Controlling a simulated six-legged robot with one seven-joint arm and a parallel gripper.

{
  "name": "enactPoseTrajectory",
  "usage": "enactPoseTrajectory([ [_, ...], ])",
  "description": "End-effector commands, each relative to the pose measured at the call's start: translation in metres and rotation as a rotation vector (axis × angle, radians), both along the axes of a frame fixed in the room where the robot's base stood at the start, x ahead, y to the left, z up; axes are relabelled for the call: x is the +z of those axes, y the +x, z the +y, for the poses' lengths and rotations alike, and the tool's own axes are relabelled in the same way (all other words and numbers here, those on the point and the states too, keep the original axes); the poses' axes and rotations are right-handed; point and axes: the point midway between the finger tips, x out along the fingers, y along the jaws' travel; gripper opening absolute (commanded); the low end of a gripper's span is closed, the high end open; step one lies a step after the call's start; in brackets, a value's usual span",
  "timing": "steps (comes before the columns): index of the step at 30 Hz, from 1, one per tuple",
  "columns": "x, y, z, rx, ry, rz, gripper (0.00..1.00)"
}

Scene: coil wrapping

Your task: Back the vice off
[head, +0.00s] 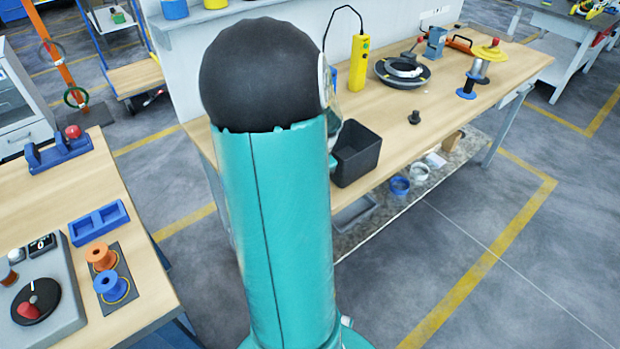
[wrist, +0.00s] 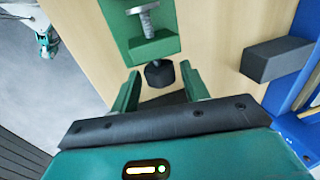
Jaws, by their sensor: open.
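In the wrist view a green vice (wrist: 153,46) stands over a wooden top, with a threaded metal screw (wrist: 147,18) along it. A black knob (wrist: 160,73) is at its near end. My gripper (wrist: 160,71) is open, with a green finger on either side of the knob. Gaps show between the fingers and the knob; whether the knob is deep enough to lie between the pads I cannot tell. In the head view my own teal arm fills the middle, and I make out neither my gripper nor this green vice there.
In the wrist view a dark grey block (wrist: 277,60) and a blue part (wrist: 305,60) stand close on the right. In the head view the long bench (head: 490,105) holds a black bin (head: 356,153), a yellow pendant (head: 358,62) and a round black fixture (head: 403,72).

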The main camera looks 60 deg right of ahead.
Motion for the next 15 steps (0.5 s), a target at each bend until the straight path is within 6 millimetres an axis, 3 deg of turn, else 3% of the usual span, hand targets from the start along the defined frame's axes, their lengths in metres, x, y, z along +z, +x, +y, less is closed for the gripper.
enactPoseTrajectory([
  [7, 0.0002, 0.0064, -0.0034, 0.003, 0.102, 0.211, 0.45],
  [15, 0.0011, 0.0057, -0.0031, -0.001, 0.116, 0.233, 0.45],
])
